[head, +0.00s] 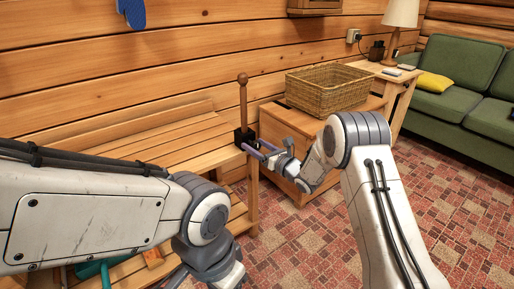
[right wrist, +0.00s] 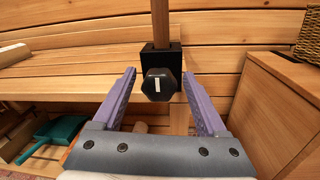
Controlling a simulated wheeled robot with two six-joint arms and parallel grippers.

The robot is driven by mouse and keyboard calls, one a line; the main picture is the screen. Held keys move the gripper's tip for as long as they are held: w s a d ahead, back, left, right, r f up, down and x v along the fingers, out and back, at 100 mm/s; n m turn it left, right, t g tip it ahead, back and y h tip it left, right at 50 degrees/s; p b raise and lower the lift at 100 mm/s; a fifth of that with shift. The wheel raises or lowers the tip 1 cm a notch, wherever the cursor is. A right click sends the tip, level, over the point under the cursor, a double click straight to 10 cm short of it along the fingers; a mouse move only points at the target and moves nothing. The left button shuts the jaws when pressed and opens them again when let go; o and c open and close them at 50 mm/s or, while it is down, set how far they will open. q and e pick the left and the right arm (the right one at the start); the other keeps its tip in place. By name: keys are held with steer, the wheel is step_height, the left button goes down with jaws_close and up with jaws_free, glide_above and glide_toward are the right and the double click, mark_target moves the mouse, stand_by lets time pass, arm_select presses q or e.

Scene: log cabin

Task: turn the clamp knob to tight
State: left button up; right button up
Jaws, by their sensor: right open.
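The clamp knob (right wrist: 159,84) is dark and faceted, with an upright white mark on its face. It sits on the front of a black clamp block (right wrist: 166,58), which holds an upright wooden post (right wrist: 160,22) at the end of a wooden bench. In the head view the black clamp (head: 245,137) and post (head: 243,102) stand at the bench's right end. My right gripper (right wrist: 159,88) is open, its purple fingers on either side of the knob with gaps to both. In the head view my right gripper (head: 256,149) reaches the clamp from the right. My left gripper's fingers are out of view.
A wooden cabinet (head: 284,153) with a wicker basket (head: 328,92) stands right of the clamp. The slatted bench (head: 165,140) runs left along the log wall. A teal dustpan (right wrist: 58,133) lies low on the left. The patterned floor at right is clear.

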steer(key=shift+d, duration=0.1)
jaws_close()
